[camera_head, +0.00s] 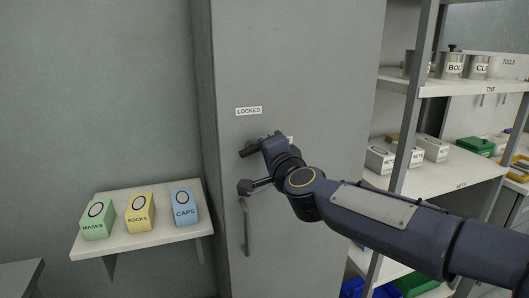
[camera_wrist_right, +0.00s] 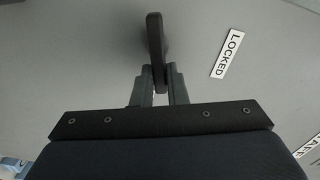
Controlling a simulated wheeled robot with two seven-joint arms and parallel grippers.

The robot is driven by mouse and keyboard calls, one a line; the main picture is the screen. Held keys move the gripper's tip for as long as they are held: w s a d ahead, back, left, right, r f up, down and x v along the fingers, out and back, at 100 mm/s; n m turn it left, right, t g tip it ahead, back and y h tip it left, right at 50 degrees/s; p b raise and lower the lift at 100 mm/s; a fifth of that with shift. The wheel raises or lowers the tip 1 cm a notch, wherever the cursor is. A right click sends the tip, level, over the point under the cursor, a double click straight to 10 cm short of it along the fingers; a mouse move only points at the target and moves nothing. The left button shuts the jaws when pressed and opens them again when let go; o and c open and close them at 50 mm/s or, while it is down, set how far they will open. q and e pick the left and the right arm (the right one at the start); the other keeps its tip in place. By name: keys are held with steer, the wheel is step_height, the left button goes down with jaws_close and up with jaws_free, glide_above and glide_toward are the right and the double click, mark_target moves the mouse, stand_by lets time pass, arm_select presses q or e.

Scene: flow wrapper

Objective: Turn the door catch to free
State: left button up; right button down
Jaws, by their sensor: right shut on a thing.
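The door catch is a dark lever (camera_wrist_right: 155,38) on the grey cabinet door (camera_head: 300,60). In the wrist view its lower end lies between the two fingers of my right gripper (camera_wrist_right: 159,80), which are shut on it. In the head view my right gripper (camera_head: 258,149) is at the door, just below the LOCKED label (camera_head: 248,111), and mostly hides the catch. The LOCKED label also shows in the wrist view (camera_wrist_right: 228,54), right of the lever. A second label (camera_head: 289,140) is mostly hidden behind my gripper. My left gripper is not in view.
A vertical door handle (camera_head: 245,228) is below my gripper. A wall shelf (camera_head: 150,238) on the left holds green, yellow and blue boxes. An open rack (camera_head: 440,185) with white boxes and tins stands on the right, behind my right arm.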

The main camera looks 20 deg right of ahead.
steer(key=shift+f+m+b, duration=0.2)
steer(key=shift+m+b, duration=0.15)
steer(key=shift+m, duration=0.4)
steer(key=shift+f+m+b, duration=0.2)
steer(key=shift+m+b, duration=0.15)
steer(key=shift+m, duration=0.4)
steer(key=c, duration=1.4)
jaws_free()
steer(key=shift+c, duration=0.2)
steer(key=s, duration=0.7)
steer(key=shift+s+d+p, duration=0.2)
steer(key=shift+s+p, duration=0.2)
